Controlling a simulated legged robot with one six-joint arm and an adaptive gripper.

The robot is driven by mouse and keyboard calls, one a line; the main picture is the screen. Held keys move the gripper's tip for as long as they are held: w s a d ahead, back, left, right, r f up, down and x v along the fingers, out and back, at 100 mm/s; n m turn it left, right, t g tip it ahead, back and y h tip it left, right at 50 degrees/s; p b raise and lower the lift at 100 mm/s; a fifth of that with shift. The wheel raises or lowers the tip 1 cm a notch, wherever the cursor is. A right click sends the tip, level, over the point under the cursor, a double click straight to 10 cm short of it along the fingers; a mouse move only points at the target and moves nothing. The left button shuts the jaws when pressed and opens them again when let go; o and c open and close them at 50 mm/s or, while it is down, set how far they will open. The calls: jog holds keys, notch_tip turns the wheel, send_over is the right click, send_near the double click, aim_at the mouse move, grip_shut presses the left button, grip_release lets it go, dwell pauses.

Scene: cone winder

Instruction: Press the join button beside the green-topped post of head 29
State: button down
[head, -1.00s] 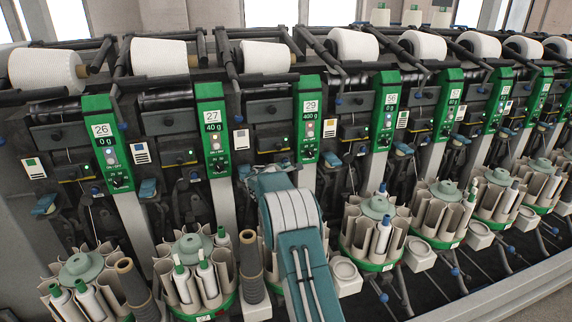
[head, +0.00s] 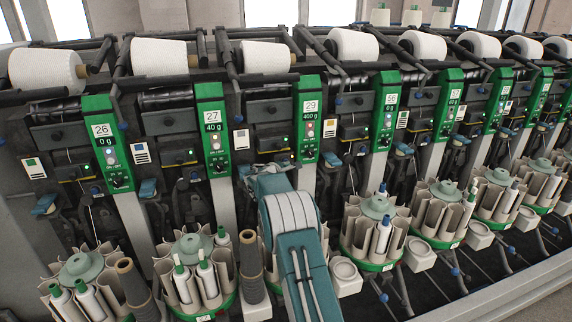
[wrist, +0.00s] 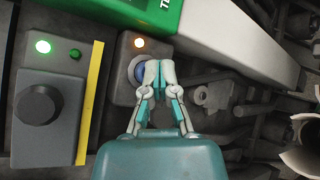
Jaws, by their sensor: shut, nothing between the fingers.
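The post of head 29 (head: 308,132) has a green top with a label reading 29 and 400 g, in the middle of the head view. My arm reaches up below and left of it, and hides the gripper there. In the wrist view, the end of the green-topped post (wrist: 150,12) crosses the top.
A second grey box with a green lamp (wrist: 43,46), a small green button (wrist: 75,54) and a dark knob (wrist: 36,105) stands left of a yellow strip (wrist: 90,102). Dark machine parts lie at the right. Bobbin carousels (head: 375,228) stand below the neighbouring heads.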

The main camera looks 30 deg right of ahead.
dwell(0.3)
jog(key=shift+s+a, duration=0.2)
jog(key=shift+s, duration=0.6)
jog(key=shift+s, duration=0.1)
jog(key=s, duration=0.2)
jog(key=s+a, duration=0.1)
jog(key=s, duration=0.1)
jog(key=shift+s+a, duration=0.15)
jog(key=shift+s, duration=0.2)
dwell(0.5)
